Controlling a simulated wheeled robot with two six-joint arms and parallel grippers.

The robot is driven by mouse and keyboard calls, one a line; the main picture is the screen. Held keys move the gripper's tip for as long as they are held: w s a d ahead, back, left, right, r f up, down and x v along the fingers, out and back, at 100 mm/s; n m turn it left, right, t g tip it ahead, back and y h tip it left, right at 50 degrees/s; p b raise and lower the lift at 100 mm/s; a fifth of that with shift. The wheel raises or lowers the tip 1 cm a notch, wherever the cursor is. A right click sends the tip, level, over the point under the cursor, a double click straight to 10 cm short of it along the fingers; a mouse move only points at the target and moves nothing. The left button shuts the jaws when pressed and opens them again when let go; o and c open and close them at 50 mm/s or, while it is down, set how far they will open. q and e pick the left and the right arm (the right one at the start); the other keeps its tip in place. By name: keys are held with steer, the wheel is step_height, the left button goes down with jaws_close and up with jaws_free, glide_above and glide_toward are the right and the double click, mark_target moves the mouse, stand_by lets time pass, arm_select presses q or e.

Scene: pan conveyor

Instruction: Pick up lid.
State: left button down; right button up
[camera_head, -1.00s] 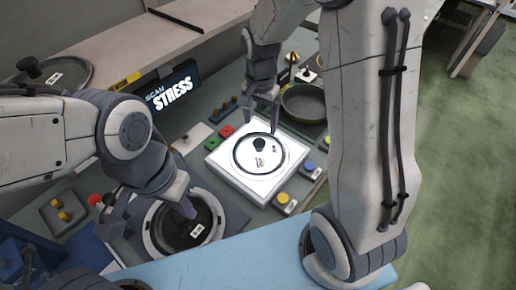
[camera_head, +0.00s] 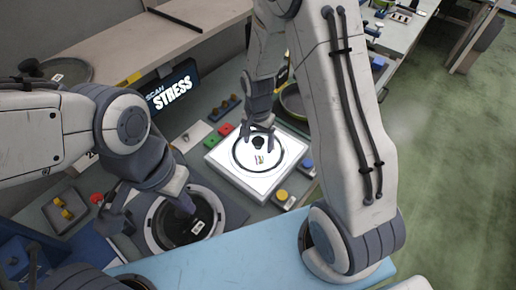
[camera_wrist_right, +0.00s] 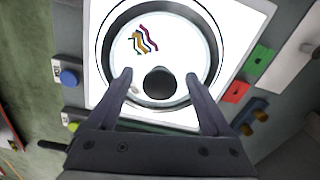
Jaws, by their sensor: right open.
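The lid (camera_head: 244,161) is a round, clear disc with a dark rim and a black knob, lying on a bright white lit platform (camera_head: 218,171). It also shows in the right wrist view (camera_wrist_right: 193,45), with coloured squiggle marks on it. My right gripper (camera_head: 259,138) is open just above the lid. In the right wrist view its fingers (camera_wrist_right: 160,76) stand on either side of the black knob (camera_wrist_right: 160,84), with gaps on both sides. My left gripper (camera_head: 150,208) is open, with spread fingers, over a dark round disc (camera_head: 176,226) at lower left.
Coloured buttons flank the platform: red (camera_head: 226,129) and green (camera_head: 210,142) at its left, blue (camera_head: 307,165) and yellow (camera_head: 281,195) at its right. A pan (camera_head: 292,102) sits behind it, partly hidden by my right arm. A sign reading STRESS (camera_head: 173,86) stands at the back.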

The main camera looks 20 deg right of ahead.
jaws_close()
steer(key=shift+r, duration=0.15)
